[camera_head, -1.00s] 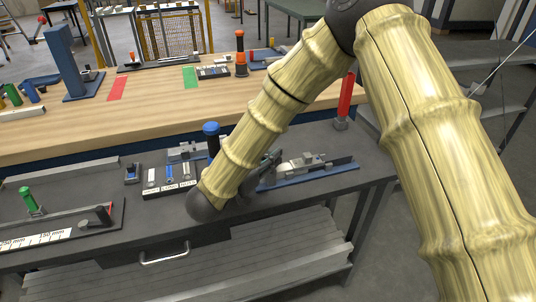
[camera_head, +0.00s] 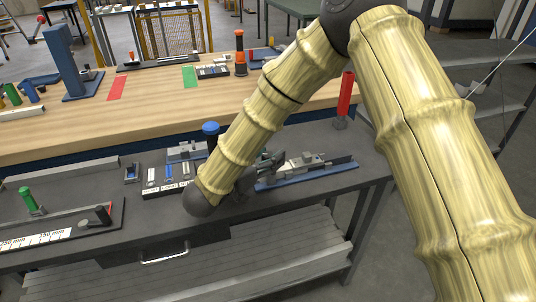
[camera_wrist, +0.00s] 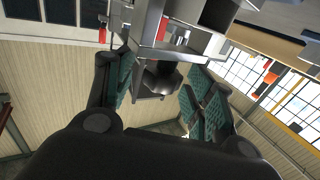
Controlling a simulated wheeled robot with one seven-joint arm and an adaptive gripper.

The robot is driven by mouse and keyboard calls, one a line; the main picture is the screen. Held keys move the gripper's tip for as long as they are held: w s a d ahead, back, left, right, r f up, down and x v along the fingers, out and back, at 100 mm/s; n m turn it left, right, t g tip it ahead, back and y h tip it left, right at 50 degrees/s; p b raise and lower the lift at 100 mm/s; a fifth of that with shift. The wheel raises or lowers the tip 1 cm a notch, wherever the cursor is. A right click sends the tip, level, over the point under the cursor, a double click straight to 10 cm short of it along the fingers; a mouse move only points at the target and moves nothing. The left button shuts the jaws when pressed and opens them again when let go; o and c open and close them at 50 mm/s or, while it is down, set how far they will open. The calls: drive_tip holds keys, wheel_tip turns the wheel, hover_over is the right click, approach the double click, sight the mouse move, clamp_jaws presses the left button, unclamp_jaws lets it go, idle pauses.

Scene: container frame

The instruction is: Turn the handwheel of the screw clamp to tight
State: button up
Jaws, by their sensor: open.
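The screw clamp (camera_head: 305,163) is a grey metal device on a long blue base near the right end of the dark bench. In the wrist view its grey metal body (camera_wrist: 148,52) stands ahead of my gripper. A dark rounded part, apparently the handwheel (camera_wrist: 160,79), shows between my fingers. My gripper (camera_wrist: 161,72) is open, with one teal-padded finger on either side of that part. I cannot tell whether a pad touches it. In the head view my gripper (camera_head: 265,166) is at the clamp's left end, and the handwheel is hidden there.
Left of my gripper stand a blue-topped post (camera_head: 210,129) and a panel of labelled parts (camera_head: 165,179). A red cylinder (camera_head: 346,92) stands behind the clamp. A rail with a green knob (camera_head: 28,198) lies at the left. The bench's front strip is clear.

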drive_tip(key=shift+a, duration=0.1)
drive_tip(key=v, duration=1.2)
